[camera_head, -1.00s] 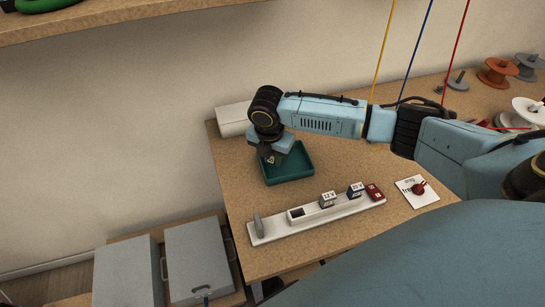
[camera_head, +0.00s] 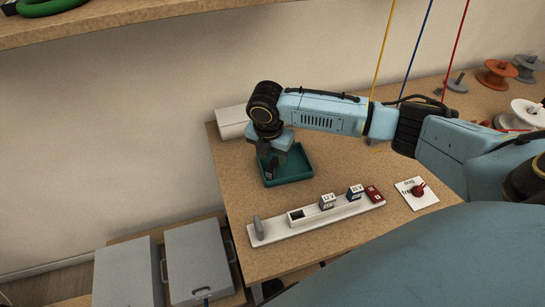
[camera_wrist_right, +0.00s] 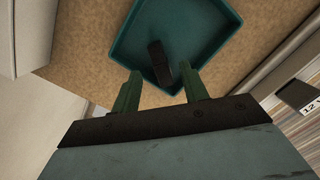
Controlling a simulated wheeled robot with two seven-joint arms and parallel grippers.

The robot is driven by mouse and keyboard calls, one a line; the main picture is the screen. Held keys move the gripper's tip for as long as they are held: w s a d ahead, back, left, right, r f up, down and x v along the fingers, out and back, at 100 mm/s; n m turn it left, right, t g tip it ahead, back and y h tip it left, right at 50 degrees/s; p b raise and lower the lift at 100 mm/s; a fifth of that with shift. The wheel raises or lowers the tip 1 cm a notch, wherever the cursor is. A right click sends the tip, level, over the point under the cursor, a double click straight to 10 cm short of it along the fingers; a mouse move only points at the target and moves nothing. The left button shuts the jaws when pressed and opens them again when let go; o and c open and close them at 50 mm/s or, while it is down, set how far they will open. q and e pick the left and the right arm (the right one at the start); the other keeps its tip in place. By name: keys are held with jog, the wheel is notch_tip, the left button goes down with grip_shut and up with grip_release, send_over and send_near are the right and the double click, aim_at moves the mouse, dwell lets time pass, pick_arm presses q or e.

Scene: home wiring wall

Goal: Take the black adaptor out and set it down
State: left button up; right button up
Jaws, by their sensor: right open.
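The black adaptor (camera_wrist_right: 158,62) lies in the teal tray (camera_wrist_right: 122,52), between and beyond my fingertips in the right wrist view. In the head view it shows as a small dark block (camera_head: 271,172) inside the tray (camera_head: 299,175), below my right gripper (camera_head: 268,160). My right gripper (camera_wrist_right: 158,88) is open above the tray, with a green finger on either side of the adaptor. I cannot tell whether a finger touches it. The white power strip (camera_head: 277,232) on the bench has an empty dark slot (camera_head: 297,215) at its left part. My left gripper is out of view.
The strip also carries two labelled blocks (camera_head: 328,202) (camera_head: 355,192) and a red switch block (camera_head: 374,193). A white card with a red knob (camera_head: 418,188) lies to the right. Wire spools (camera_head: 497,72) stand at the far right.

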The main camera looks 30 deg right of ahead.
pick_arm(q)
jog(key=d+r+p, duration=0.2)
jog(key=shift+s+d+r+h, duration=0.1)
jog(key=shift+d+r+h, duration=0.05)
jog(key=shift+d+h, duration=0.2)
pick_arm(e)
notch_tip(320, 180, up, 11)
jog(key=a, duration=0.1)
jog(key=shift+s, duration=0.4)
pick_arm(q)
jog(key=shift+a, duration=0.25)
pick_arm(e)
jog(key=shift+a+r, duration=0.1)
